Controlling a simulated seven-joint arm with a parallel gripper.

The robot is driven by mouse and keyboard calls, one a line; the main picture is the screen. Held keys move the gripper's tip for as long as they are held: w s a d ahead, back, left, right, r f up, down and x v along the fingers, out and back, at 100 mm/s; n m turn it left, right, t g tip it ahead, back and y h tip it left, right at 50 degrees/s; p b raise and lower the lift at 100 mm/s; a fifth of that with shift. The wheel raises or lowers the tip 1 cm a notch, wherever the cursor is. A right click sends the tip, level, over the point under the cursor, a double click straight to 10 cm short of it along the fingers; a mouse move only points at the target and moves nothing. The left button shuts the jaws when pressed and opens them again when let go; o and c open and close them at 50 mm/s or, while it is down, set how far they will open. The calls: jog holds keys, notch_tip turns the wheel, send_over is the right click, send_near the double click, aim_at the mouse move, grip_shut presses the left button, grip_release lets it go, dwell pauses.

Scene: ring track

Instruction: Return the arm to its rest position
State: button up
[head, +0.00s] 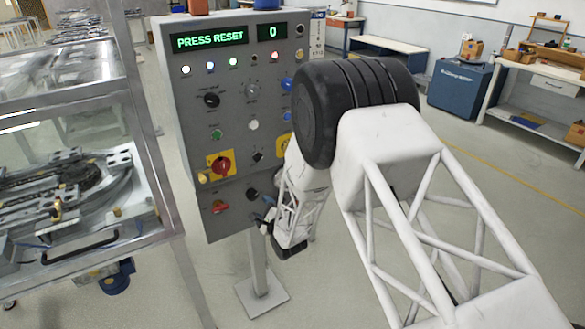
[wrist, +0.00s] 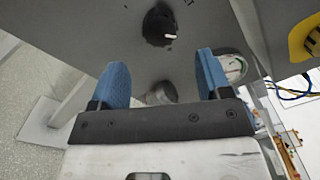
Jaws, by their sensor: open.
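My arm reaches from the lower right of the head view to the lower part of a grey control panel (head: 235,120). My gripper (head: 263,222) is at the panel's lower edge, partly hidden by my own arm. In the wrist view my gripper (wrist: 160,80) shows two blue fingers spread apart with nothing held between them. A black rotary knob (wrist: 158,24) with a white pointer is on the panel face just beyond the fingertips, apart from them. The panel's green display (head: 209,40) reads "PRESS RESET", and a smaller display (head: 273,32) reads "0".
A metal-framed, clear-walled enclosure (head: 150,150) with a track mechanism stands left of the panel. The panel rests on a post with a square base plate (head: 262,292). A blue cabinet (head: 460,88) and workbenches stand farther back. The floor on the right is open.

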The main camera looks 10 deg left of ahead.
jog(key=d+r+n+g+h, duration=0.1)
jog(key=d+r+n+h, duration=0.55)
jog(key=d+r, duration=1.4)
jog(key=s+d+r+n+g+h, duration=0.1)
jog(key=s+d+r+g+h, duration=0.1)
jog(key=s+d+r, duration=0.35)
jog(key=s+d+r+n+g+h, duration=0.1)
jog(key=s+d+r+n+h, duration=0.15)
jog(key=s+d, duration=0.65)
jog(key=s+d+r+n+g, duration=0.1)
jog(key=s+d, duration=0.3)
jog(key=s, duration=0.5)
jog(key=s+d+r+n+g+h, duration=0.1)
jog(key=s+d+r+n+g, duration=0.1)
jog(key=s+d, duration=0.3)
jog(key=s+d+r+n+g+h, duration=0.1)
jog(key=s+d+r+n+g, duration=0.1)
jog(key=s, duration=1.2)
jog(key=d+g, duration=0.1)
jog(key=d, duration=0.1)
jog(key=shift+d+r, duration=0.2)
jog(key=shift+d, duration=0.15)
jog(key=shift+w, duration=0.1)
dwell(0.3)
